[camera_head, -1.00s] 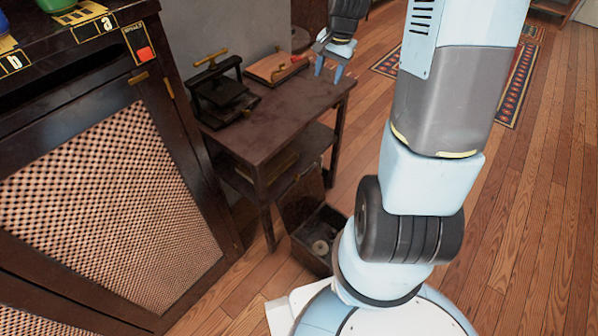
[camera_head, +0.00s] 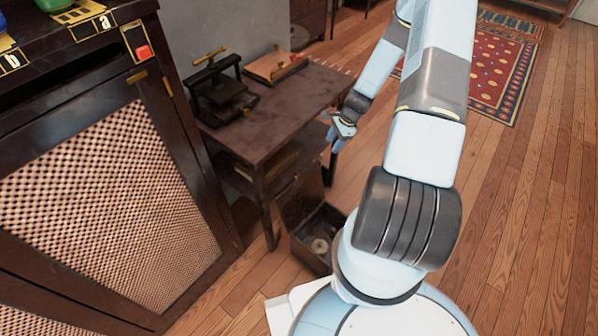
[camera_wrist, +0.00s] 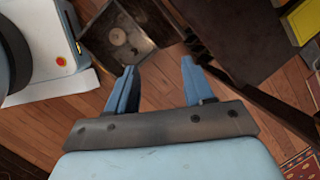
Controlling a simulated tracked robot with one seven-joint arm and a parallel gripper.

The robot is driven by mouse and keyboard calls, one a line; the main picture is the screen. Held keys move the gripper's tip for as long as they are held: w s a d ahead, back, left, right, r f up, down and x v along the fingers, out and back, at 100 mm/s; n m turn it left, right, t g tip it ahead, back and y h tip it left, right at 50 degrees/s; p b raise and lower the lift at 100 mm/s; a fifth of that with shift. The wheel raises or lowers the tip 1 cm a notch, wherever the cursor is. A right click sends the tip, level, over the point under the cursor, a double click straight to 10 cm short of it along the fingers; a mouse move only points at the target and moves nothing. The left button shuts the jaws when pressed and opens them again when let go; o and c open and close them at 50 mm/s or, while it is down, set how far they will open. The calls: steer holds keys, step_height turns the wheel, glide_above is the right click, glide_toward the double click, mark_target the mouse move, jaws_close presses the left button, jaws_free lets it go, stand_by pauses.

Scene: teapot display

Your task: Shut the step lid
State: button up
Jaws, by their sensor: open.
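A dark open box (camera_head: 318,262) stands on the floor beside the small table, with a few small round items inside. Its lid (camera_head: 302,197) appears raised, standing up at the table side. In the wrist view the box (camera_wrist: 106,22) is at the top, beyond my left fingertip, with the lid (camera_wrist: 158,18) to its right. My gripper (camera_head: 335,140) is at the table's right edge, above and beyond the box. In the wrist view my gripper (camera_wrist: 158,68) is open and empty, its blue fingers wide apart, with floor between them.
The small dark table (camera_head: 275,120) carries a black press (camera_head: 220,90) and a wooden board (camera_head: 275,66). A dark cabinet (camera_head: 110,190) with a woven front fills the left. A yellow item (camera_wrist: 304,20) shows at upper right in the wrist view. Wooden floor is open at right.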

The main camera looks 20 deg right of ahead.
step_height(320, 180, down, 8)
steer(key=s+f+m, duration=0.1)
steer(key=s+m, duration=0.1)
steer(key=m, duration=0.1)
glide_above(296, 174)
steer(key=d, duration=0.3)
steer(key=shift+s+a+f+y, duration=0.15)
steer(key=shift+s+f+y, duration=0.1)
steer(key=shift+y, duration=0.15)
steer(key=x, duration=0.3)
steer(key=shift+a+f, duration=0.1)
steer(key=shift+x, duration=0.85)
steer(key=shift+c, duration=0.2)
steer(key=shift+w, duration=0.1)
jaws_close()
